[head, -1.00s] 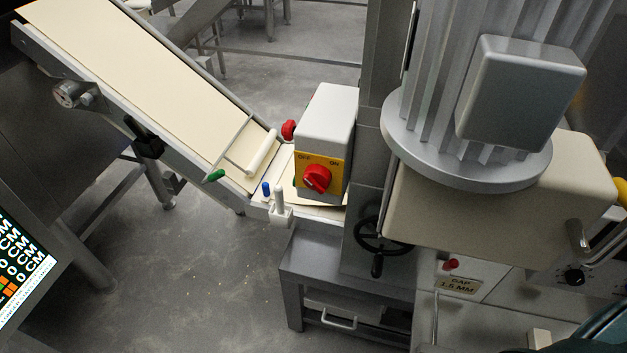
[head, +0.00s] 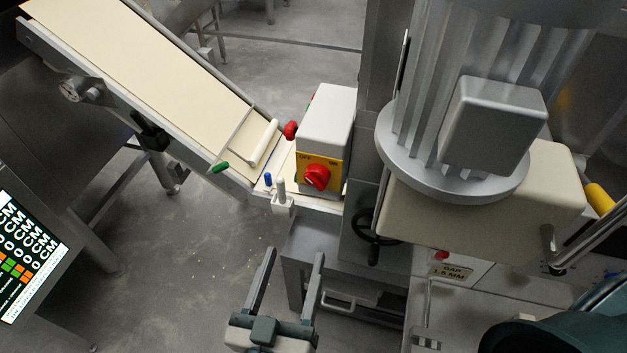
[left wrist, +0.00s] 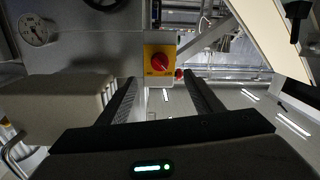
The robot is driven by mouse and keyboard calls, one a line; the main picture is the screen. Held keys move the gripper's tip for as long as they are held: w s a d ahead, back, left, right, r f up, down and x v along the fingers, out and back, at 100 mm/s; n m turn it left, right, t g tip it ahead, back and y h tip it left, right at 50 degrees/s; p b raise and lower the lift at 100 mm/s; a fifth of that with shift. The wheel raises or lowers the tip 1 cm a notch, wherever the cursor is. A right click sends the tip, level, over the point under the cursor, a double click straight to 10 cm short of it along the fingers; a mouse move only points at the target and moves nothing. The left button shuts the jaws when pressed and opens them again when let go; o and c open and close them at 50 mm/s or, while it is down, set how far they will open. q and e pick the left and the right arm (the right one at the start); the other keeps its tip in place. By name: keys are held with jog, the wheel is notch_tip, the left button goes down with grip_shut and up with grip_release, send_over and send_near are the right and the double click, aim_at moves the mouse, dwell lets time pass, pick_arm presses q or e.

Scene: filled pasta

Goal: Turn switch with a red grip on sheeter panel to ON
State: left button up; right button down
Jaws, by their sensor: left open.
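The switch with a red grip (head: 316,177) sits on a yellow plate marked OFF and ON, on the front of a grey box (head: 326,118). Its grip looks turned toward neither label clearly; I cannot tell its exact setting. The switch also shows in the left wrist view (left wrist: 160,62), beyond and between the fingers. My left gripper (head: 291,252) is open and empty, below the switch and apart from it, its two fingers pointing up toward the box. It also shows in the left wrist view (left wrist: 158,88). My right gripper is not in view.
A sloping cream conveyor (head: 150,70) rises to the left of the box. A red button (head: 290,130) sits on the box's left side. A large grey motor (head: 465,120) and a black handwheel (head: 372,235) stand to the right. A screen (head: 25,260) is at the left edge.

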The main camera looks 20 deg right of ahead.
pick_arm(q)
jog(key=shift+s+a+r, duration=0.1)
jog(key=shift+s+r, duration=0.1)
jog(key=shift+r, duration=0.55)
jog(key=shift+w, duration=0.15)
jog(key=p, duration=0.7)
send_near(314, 184)
jog(key=x, duration=0.8)
jog(key=shift+r, duration=0.2)
jog(key=shift+w+d+f, duration=0.1)
jog(key=shift+w+d, duration=0.3)
jog(key=shift+w, duration=0.15)
